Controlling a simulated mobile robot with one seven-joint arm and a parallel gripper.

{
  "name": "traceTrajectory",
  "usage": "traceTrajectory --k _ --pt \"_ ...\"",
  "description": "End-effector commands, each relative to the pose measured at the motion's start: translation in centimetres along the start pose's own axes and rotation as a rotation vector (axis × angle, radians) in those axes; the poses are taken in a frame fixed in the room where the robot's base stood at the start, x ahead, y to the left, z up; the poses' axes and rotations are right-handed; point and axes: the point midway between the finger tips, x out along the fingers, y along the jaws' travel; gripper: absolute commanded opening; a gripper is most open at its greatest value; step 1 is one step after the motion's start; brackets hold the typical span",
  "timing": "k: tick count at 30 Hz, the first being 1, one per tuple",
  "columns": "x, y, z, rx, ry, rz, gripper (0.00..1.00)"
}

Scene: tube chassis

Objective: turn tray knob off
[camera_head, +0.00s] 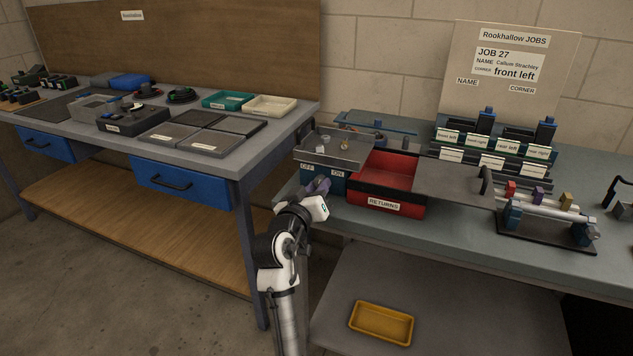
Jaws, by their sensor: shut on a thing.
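The grey metal tray (317,152) with small parts in it sits on a blue box (338,186) at the left end of the right bench. The box front carries an OFF label (307,167) on the left and an ON label (337,174) on the right. My gripper (319,187) is at this front, just below and between the labels, shut on the tray knob. The knob is hidden by my gripper, so its pointing direction cannot be told.
A red RETURNS bin (384,187) stands close to the right of the blue box. A grey plate (455,183) and a rod fixture (545,222) lie further right. The left bench (262,140) has blue drawers. A yellow tray (382,323) lies on the lower shelf.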

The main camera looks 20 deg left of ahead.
Motion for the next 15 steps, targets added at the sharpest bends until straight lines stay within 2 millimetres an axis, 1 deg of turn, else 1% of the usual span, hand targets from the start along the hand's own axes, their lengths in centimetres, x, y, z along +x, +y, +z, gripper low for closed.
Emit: traceTrajectory --k 1,15 --pt "0.03 0.25 -0.25 -0.048 -0.004 0.0 0.01" --pt "0.01 0.41 -0.3 -0.496 -0.005 -0.001 0.01"
